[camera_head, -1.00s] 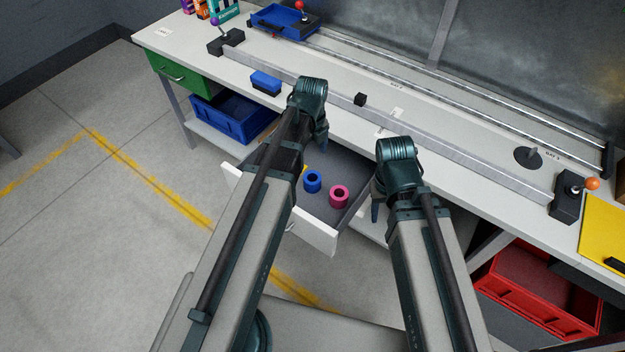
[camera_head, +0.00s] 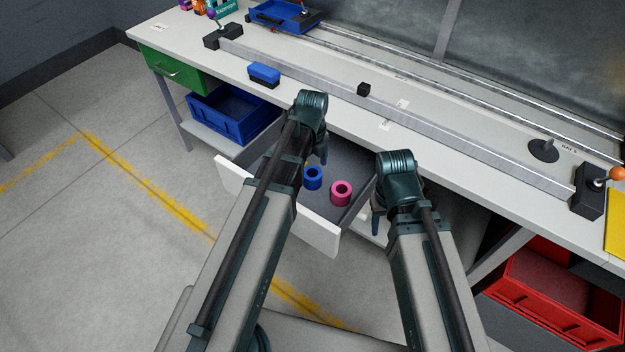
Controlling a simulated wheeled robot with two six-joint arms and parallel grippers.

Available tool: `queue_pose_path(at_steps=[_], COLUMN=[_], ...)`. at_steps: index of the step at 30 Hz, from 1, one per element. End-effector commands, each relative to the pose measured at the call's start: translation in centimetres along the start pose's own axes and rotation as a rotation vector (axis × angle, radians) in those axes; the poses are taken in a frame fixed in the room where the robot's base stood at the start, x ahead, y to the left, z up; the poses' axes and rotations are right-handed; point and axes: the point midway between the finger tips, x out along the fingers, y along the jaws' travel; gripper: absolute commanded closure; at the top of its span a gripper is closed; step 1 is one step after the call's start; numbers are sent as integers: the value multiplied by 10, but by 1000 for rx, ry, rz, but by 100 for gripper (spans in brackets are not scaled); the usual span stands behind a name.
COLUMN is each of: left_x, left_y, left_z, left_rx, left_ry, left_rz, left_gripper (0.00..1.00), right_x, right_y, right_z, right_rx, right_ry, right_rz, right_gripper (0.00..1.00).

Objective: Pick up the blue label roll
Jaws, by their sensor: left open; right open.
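The blue label roll (camera_head: 313,178) stands upright in the open white drawer (camera_head: 318,232), close to my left arm. A pink roll (camera_head: 341,193) stands just right of it in the same drawer. A bit of something yellow shows at the left edge of the blue roll, mostly hidden by my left arm. My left gripper (camera_head: 323,156) is above the drawer, behind the blue roll in the picture, open and empty. My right gripper (camera_head: 375,222) points down at the drawer's right side, open and empty; its fingers are mostly hidden by its own wrist.
The workbench (camera_head: 330,110) runs behind the drawer, with a long metal rail, a blue block (camera_head: 264,74) and a small black cube (camera_head: 363,89). A blue crate (camera_head: 232,112) sits on the lower shelf at left, a red crate (camera_head: 550,290) at lower right. Floor at left is clear.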

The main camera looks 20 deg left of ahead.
Motion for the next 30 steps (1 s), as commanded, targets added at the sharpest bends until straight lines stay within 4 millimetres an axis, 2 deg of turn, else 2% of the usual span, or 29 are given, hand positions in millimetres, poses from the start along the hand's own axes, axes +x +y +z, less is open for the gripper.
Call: queue_pose_path(at_steps=[12,21,23,30], left_x=[49,50,50,50], left_y=[-2,-2,-2,-2], left_z=[1,1,1,1], left_rx=[0,0,0,0], left_ry=[0,0,0,0], left_rz=[0,0,0,0], left_gripper=[0,0,7,50], right_x=[49,49,49,49], right_y=[-5,-5,-5,-5], right_z=[-3,-3,-3,-3], right_rx=[0,0,0,0], right_ry=[0,0,0,0], right_rz=[0,0,0,0], right_gripper=[50,50,50,50])
